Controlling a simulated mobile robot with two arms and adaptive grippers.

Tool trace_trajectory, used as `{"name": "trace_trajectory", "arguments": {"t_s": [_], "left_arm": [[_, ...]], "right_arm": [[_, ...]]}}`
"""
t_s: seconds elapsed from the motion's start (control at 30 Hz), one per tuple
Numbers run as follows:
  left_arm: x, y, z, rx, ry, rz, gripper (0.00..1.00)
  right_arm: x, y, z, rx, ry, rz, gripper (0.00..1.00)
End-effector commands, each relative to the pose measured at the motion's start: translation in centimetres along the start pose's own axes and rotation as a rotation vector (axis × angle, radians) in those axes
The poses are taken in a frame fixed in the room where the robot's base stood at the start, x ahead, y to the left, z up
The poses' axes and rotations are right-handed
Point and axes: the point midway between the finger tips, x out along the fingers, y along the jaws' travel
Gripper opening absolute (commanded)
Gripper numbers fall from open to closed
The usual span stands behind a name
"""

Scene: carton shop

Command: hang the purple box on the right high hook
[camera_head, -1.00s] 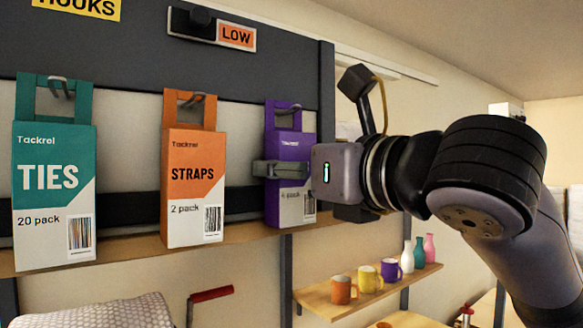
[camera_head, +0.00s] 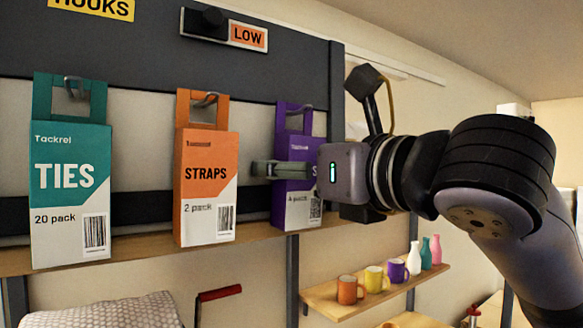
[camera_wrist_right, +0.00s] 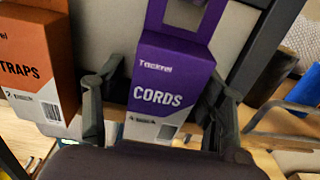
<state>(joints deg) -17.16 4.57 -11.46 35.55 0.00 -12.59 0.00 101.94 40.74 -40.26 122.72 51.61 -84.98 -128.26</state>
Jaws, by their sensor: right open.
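The purple box (camera_head: 293,130), marked CORDS, hangs by its handle from a grey hook (camera_head: 298,108) at the right end of a row. It also shows in the right wrist view (camera_wrist_right: 170,75), white at its lower part. My right gripper (camera_head: 278,169) is open around the box. One finger crosses its front in the head view; in the wrist view the fingers stand on either side of the box (camera_wrist_right: 165,88). I cannot tell whether they touch it. The high hook is not visible. My left gripper is not in view.
The orange STRAPS box (camera_head: 207,160) hangs close left of the purple box, with the teal TIES box (camera_head: 70,150) farther left. A LOW label (camera_head: 248,36) is on the dark panel above. A shelf (camera_head: 325,298) with mugs and bottles is lower right.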

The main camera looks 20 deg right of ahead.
Motion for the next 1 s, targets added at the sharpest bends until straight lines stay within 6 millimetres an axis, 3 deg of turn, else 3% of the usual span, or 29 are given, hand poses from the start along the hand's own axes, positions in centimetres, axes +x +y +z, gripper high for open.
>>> {"name": "trace_trajectory", "arguments": {"t_s": [0.17,0.5,0.7,1.0], "left_arm": [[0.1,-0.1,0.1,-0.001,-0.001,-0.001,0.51],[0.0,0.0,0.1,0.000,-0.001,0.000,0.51],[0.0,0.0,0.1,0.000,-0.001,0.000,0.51],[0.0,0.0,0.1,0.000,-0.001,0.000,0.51]], "right_arm": [[-1.0,-0.2,-0.3,0.001,0.009,-0.006,0.71],[-7.9,0.3,0.0,-0.003,0.000,-0.003,0.71],[-10.8,0.5,0.1,-0.003,0.000,0.000,0.71],[-11.8,0.5,0.0,-0.003,0.002,0.000,0.71]]}}
